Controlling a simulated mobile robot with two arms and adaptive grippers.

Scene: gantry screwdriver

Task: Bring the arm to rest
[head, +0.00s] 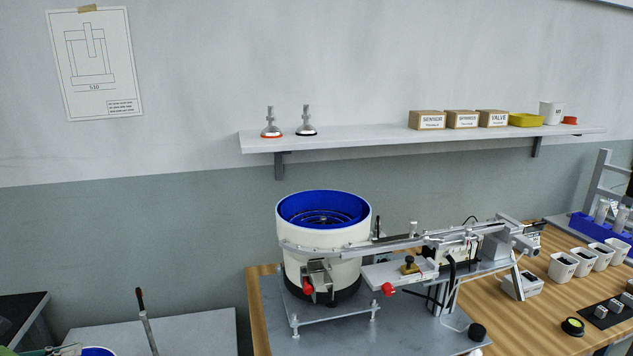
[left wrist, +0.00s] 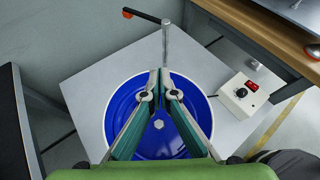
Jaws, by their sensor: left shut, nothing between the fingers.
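My left gripper (left wrist: 159,78) shows in the left wrist view with its fingertips together and nothing between them. It is above a blue bowl (left wrist: 117,105), which is partly hidden behind the fingers. In the head view only a bit of my left gripper (head: 68,350) shows at the bottom left edge, beside the blue bowl rim (head: 98,351). My right gripper is in neither view.
An upright rod (left wrist: 166,45) with a red-tipped lever stands beside the bowl on a grey plate (left wrist: 90,88). A small control box (left wrist: 240,95) is to the right. A white feeder (head: 322,262) with a blue top stands on the wooden bench (head: 258,310). A wall shelf (head: 350,138) is above.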

